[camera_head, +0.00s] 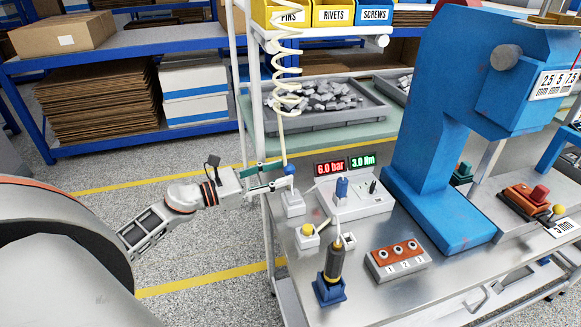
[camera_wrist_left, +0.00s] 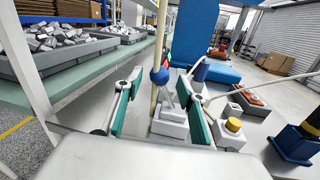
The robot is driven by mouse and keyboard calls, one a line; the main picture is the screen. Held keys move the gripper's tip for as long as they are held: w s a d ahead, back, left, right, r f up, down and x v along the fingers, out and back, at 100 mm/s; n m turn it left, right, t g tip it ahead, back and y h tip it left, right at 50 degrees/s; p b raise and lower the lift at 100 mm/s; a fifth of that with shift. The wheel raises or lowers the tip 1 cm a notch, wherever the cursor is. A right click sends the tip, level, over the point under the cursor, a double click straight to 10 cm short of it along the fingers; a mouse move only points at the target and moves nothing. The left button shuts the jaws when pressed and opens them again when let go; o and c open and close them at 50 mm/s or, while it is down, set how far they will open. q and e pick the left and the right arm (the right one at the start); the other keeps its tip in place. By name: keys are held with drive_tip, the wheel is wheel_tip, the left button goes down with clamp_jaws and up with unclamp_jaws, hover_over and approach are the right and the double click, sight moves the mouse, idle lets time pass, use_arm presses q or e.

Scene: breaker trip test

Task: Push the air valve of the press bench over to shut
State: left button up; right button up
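The air valve is a small light-grey block (camera_head: 293,204) at the left edge of the press bench, with a lever topped by a blue ball knob (camera_head: 289,170). In the left wrist view the knob (camera_wrist_left: 159,75) stands above the block (camera_wrist_left: 170,125), and the lever slants between them. My left gripper (camera_head: 277,174) comes in from the left at knob height. Its two teal-padded fingers are spread, and in the left wrist view the knob appears between the fingertips (camera_wrist_left: 160,78). I cannot tell whether they touch it. My right gripper is out of view.
A cream coiled hose (camera_head: 286,80) hangs over the valve. Displays reading 6.0 bar (camera_head: 330,167) and 3.0 Nm (camera_head: 363,160) stand behind. A yellow-button box (camera_head: 307,237), a screwdriver in a blue holder (camera_head: 331,287) and the blue press (camera_head: 430,150) occupy the bench (camera_head: 420,270).

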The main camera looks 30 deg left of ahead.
sight(289, 170)
use_arm(q)
drive_tip(key=shift+p+x, duration=0.4)
drive_tip(key=shift+x, duration=1.55)
drive_tip(key=shift+c, duration=0.5)
